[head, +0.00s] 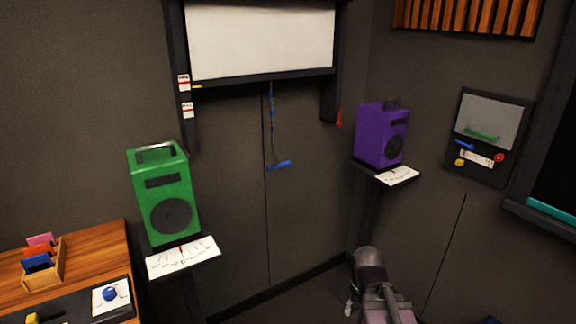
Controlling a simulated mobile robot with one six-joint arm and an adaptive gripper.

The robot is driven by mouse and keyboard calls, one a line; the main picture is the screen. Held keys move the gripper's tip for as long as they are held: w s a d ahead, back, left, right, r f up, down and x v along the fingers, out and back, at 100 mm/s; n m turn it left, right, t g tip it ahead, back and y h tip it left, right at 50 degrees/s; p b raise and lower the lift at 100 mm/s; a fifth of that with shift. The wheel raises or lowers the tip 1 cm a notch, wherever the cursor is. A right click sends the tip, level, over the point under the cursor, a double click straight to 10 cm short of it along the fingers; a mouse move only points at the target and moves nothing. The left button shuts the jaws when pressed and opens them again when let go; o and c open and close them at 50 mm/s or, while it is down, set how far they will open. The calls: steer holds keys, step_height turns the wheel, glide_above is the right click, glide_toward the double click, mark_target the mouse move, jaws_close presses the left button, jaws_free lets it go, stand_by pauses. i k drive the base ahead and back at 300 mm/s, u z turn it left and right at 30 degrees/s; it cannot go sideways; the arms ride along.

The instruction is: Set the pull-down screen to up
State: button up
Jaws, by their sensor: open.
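The pull-down screen (262,40) is a pale sheet in a dark wall frame, in the upper middle of the head view. Its dark bottom bar (265,77) hangs near two white labels (184,96) on the left post, too small to read. A yellow pointer (196,87) on the left sits beside the upper label. A blue cord (271,115) hangs below the bar and ends in a blue handle (278,165), which hangs slightly tilted and free. Part of my arm rises at the bottom right of centre, well below the handle; I cannot make out my gripper.
A green speaker (165,195) stands on a shelf at left, a purple speaker (382,135) on one at right. A wooden desk (95,245) fills the lower left. A wall panel (488,138) hangs at right. The wall around the handle is clear.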

mark_target(232, 42)
steer(key=u, duration=0.05)
steer(key=i, duration=1)
steer(key=z, duration=0.05)
